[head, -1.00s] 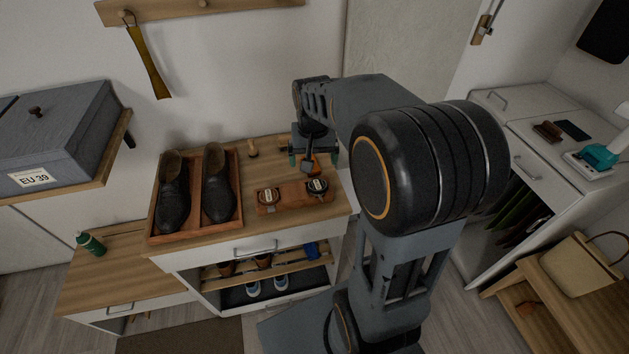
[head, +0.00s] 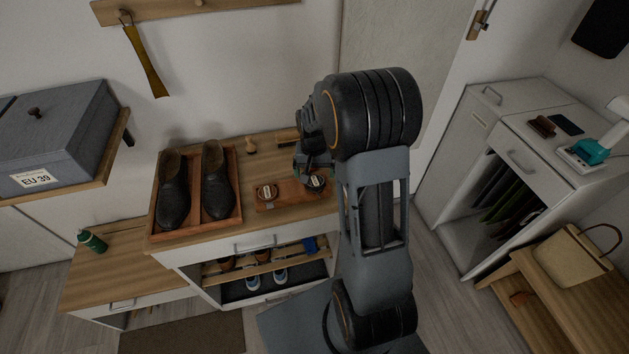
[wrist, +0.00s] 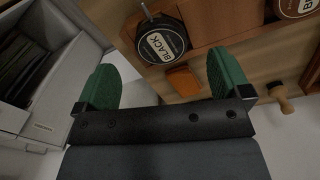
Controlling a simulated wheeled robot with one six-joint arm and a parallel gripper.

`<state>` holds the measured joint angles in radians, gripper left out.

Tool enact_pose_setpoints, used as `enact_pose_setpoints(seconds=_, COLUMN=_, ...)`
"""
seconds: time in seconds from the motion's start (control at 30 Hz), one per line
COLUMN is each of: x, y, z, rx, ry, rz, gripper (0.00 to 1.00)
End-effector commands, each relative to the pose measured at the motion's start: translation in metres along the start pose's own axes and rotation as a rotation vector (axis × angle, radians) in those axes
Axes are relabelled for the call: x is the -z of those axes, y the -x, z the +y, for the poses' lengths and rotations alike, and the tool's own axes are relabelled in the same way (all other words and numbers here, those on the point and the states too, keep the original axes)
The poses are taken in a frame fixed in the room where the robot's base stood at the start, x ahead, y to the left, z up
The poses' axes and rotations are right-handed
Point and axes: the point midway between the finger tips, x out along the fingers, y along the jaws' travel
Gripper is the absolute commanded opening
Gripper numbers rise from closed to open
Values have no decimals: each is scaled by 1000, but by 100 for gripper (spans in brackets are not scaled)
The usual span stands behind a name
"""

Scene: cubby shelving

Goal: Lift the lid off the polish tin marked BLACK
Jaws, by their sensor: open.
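The tin marked BLACK (wrist: 163,42) is a round dark tin with a pale-ringed label in the wrist view. It sits in a brown wooden holder (wrist: 215,22). In the head view it is the right-hand tin (head: 316,182), partly covered by my gripper. A second round tin (wrist: 297,5) is cut off at the wrist view's top right; it is the left-hand tin (head: 267,192) in the head view. My gripper (wrist: 166,82) is open, its green fingers apart and nothing between them. The BLACK tin appears beyond the fingertips. A thin metal peg (wrist: 148,10) shows by its rim.
An orange block (wrist: 183,80) lies beside the holder. A wooden-knobbed tool (wrist: 282,97) is to its right. Dark shoes (head: 173,196) stand in a wooden tray (head: 196,229) left of the holder. A white cabinet (head: 490,165) stands on the right.

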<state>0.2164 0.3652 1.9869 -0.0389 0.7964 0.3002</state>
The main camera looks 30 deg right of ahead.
Motion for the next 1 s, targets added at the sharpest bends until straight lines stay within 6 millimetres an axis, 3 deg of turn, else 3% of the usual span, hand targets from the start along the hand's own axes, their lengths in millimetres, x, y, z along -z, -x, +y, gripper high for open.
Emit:
enact_pose_setpoints(seconds=0.3, x=2, y=-39, z=0, rx=-1, ry=0, rz=-4, gripper=96)
enact_pose_setpoints(seconds=0.63, x=2, y=-44, z=0, rx=0, ry=0, rz=-1, gripper=96)
enact_pose_setpoints(seconds=1.0, x=2, y=-44, z=0, rx=0, ry=0, rz=-1, gripper=61)
